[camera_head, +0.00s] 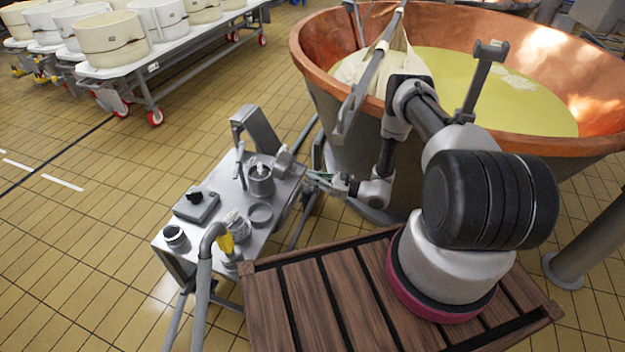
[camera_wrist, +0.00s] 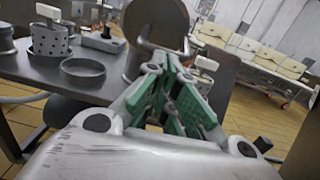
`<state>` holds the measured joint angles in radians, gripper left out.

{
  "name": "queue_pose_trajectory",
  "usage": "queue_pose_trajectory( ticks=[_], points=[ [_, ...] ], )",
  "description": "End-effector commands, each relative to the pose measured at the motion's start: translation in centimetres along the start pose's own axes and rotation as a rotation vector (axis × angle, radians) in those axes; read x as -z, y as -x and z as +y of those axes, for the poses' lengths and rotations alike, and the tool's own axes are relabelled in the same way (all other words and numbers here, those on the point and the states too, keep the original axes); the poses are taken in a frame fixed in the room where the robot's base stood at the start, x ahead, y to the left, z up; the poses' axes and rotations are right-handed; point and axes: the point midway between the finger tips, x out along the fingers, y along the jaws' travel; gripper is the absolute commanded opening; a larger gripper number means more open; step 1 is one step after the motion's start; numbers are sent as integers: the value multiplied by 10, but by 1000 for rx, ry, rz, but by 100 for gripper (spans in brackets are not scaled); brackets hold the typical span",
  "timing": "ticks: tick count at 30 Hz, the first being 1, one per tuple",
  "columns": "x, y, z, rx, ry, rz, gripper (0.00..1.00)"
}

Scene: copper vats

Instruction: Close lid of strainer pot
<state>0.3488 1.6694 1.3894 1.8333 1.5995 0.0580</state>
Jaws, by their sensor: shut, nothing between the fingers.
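The strainer pot (camera_head: 260,181) is a small grey metal pot on the steel table, with something pale standing in its mouth. Its lid (camera_head: 283,159) stands tilted up at the pot's right side, so the pot is open. In the wrist view the raised lid (camera_wrist: 157,22) is a dark round disc just beyond my fingers, and it hides much of the pot. My gripper (camera_head: 312,178) is right of the pot at the table's edge, pointing left. Its green-padded fingers (camera_wrist: 170,68) are shut and empty. Whether they touch the lid or pot I cannot tell.
On the table (camera_head: 166,244) stand a perforated basket with a white handle (camera_wrist: 50,42), a shallow ring-shaped dish (camera_wrist: 83,71), a flat grey device (camera_head: 197,205) and a small jar (camera_head: 175,237). A copper vat (camera_head: 310,50) stands behind my arm; a slatted wooden platform (camera_head: 310,300) lies in front.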

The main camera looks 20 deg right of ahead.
Motion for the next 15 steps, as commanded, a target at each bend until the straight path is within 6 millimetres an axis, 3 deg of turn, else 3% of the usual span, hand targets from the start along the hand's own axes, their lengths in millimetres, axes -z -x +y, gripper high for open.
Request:
queue_pose_trajectory(
  ticks=[15],
  points=[
    [-15,-3,-1,-3,-1,97,0]
  ],
)
